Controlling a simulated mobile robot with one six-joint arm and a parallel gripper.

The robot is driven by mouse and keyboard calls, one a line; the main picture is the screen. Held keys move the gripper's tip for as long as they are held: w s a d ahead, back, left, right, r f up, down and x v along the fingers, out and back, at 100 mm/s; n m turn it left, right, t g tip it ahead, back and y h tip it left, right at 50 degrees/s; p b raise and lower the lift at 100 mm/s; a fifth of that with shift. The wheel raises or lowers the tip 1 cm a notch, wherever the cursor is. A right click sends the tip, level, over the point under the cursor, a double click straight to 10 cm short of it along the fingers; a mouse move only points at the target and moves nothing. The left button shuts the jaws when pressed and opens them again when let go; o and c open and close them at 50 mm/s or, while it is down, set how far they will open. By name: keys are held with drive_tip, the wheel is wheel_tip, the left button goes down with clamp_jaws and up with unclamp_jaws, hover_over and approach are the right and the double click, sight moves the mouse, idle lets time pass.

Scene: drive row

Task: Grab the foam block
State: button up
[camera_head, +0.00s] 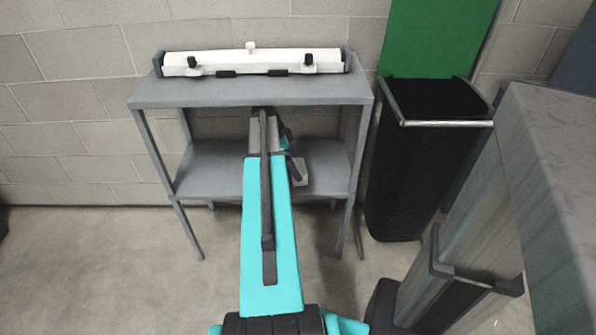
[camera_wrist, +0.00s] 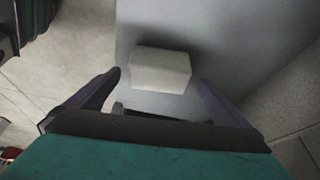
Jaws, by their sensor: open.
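The foam block (camera_wrist: 160,69) is a pale, off-white block on a grey surface in the wrist view. It lies ahead of my gripper (camera_wrist: 157,80), whose two fingers stand apart on its left and right. The fingers are open and I see no clear contact with the block. In the head view my arm reaches to the lower shelf (camera_head: 215,172) of a grey rack. A pale block (camera_head: 301,173) shows there beside my gripper (camera_head: 292,165), partly covered by it.
The rack's upper shelf (camera_head: 240,93) sits above my gripper and carries a long white object (camera_head: 250,61) with black clips. A black bin (camera_head: 420,160) stands to the right of the rack. A block wall is behind.

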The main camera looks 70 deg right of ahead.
sight(298, 166)
drive_tip(key=shift+x, duration=1.8)
drive_tip(key=shift+c, duration=0.3)
drive_tip(key=c, duration=1.1)
